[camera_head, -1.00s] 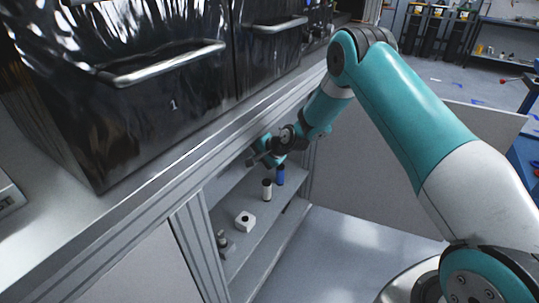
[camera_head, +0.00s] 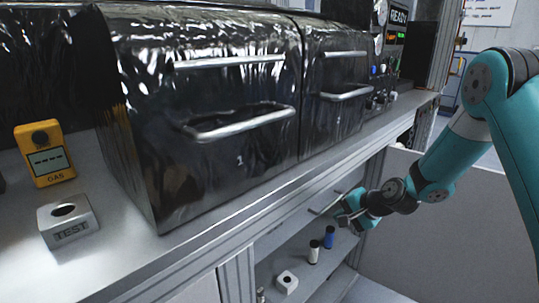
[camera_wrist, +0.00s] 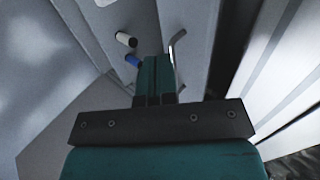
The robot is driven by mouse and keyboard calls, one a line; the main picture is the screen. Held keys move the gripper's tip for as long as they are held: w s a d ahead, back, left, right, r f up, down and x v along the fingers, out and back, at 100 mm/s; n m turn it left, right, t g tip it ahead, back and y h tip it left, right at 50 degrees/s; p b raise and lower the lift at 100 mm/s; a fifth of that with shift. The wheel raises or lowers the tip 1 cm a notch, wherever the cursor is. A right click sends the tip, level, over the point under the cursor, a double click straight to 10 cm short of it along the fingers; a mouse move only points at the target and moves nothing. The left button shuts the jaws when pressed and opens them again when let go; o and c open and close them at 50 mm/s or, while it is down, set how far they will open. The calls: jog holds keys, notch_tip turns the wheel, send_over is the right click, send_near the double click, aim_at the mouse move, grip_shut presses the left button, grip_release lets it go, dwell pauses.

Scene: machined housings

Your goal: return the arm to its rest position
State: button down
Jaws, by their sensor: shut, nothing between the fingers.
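My teal gripper (camera_head: 350,214) is at the open lower cabinet, just above and to the right of a blue cylinder (camera_head: 329,237) in the head view. In the wrist view its fingers (camera_wrist: 156,72) are together with nothing between them. A white cylinder with a dark end (camera_head: 313,252) stands beside the blue one on the shelf. Both also show in the wrist view, the white cylinder (camera_wrist: 126,39) above the blue cylinder (camera_wrist: 133,60), left of the fingers. My arm reaches in from the right of the head view.
A white block with a hole (camera_head: 287,282) sits on the shelf. A bent metal handle (camera_wrist: 177,46) is close right of the fingers.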

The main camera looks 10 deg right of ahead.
jog(key=s+a+r+n+g+p, duration=0.1)
jog(key=s+a+r+n+g, duration=0.1)
jog(key=s+a+r+n, duration=0.55)
jog(key=s+a+r+n+g+p, duration=0.1)
jog(key=s+r+n, duration=0.4)
jog(key=s, duration=0.8)
jog(key=s+a+r+n+g+h+p, duration=0.1)
jog(key=s+a+r+n+g, duration=0.2)
jog(key=s+r, duration=0.8)
jog(key=s+n+g, duration=0.1)
jog(key=s, duration=0.1)
jog(key=shift+s+a+n+h+p, duration=0.3)
jog(key=shift+s+a+n+p, duration=0.05)
jog(key=shift+s+p, duration=0.05)
